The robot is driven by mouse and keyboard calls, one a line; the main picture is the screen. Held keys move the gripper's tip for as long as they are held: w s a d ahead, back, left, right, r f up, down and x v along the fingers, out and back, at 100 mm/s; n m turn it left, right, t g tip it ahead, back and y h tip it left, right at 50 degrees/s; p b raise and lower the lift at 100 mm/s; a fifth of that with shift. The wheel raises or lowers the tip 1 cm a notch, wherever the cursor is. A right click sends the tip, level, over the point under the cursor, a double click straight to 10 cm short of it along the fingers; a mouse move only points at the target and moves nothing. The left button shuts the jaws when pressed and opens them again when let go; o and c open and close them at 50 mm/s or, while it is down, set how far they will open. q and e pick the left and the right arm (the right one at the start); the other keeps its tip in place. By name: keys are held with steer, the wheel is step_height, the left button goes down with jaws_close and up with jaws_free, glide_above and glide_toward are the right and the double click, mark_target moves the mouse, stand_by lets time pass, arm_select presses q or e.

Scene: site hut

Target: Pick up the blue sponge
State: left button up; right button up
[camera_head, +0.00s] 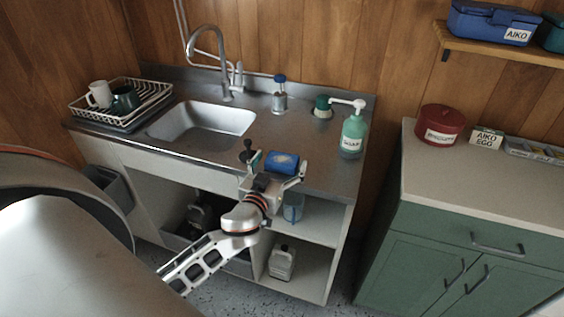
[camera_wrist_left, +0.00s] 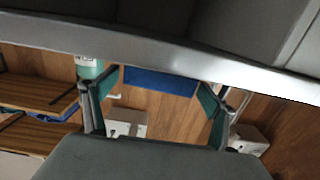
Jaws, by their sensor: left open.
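The blue sponge (camera_head: 283,157) lies on the steel counter near its front edge, right of the sink basin. My left gripper (camera_head: 279,165) is open at the counter's front edge, its two fingers to the left and right of the sponge. My right gripper is not in view.
A green soap pump bottle (camera_head: 352,135) stands right of the sponge. A small dark-topped item (camera_head: 248,152) is close to the left finger. The sink basin (camera_head: 205,125) and dish rack (camera_head: 122,102) are to the left. A beige worktop (camera_head: 425,180) is at the right.

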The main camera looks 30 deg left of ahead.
arm_select(q)
steer(key=shift+x, duration=0.75)
steer(key=c, duration=1)
steer(key=shift+c, duration=0.2)
